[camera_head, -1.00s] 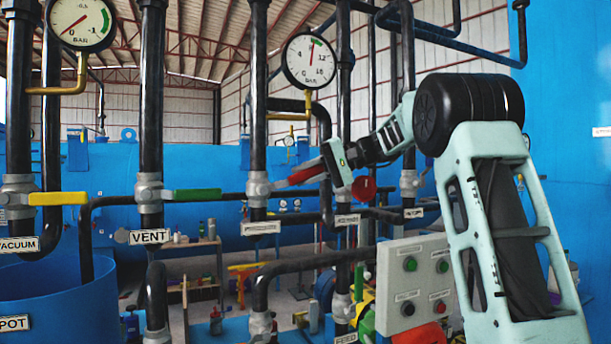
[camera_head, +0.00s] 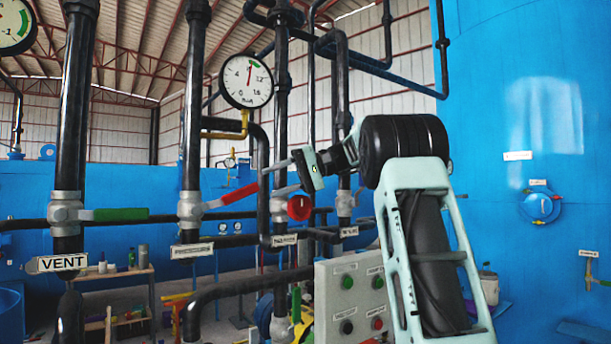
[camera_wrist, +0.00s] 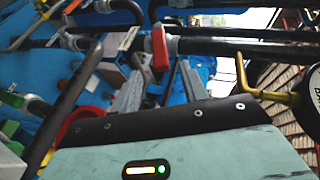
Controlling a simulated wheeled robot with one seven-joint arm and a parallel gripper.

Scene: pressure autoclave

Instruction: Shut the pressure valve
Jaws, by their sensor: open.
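The pressure valve has a red lever handle (camera_head: 232,194) on a grey valve body (camera_head: 190,208), above a label that appears to read PRESSURE (camera_head: 191,250). The handle runs crosswise from the black upright pipe, to the right and slightly up. My gripper (camera_head: 267,180) is open and empty, just right of the handle's free end, its fingers pointing left toward it. In the wrist view, the red handle (camera_wrist: 160,48) shows beyond and between the two spread grey fingertips (camera_wrist: 156,80). Contact between handle and fingers is not apparent.
A round red knob (camera_head: 299,207) sits just below my gripper. A pressure gauge (camera_head: 246,80) hangs above on a yellow pipe. The VENT valve's green handle (camera_head: 120,214) is left. A grey button box (camera_head: 350,298) stands below. Black pipes crowd the area.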

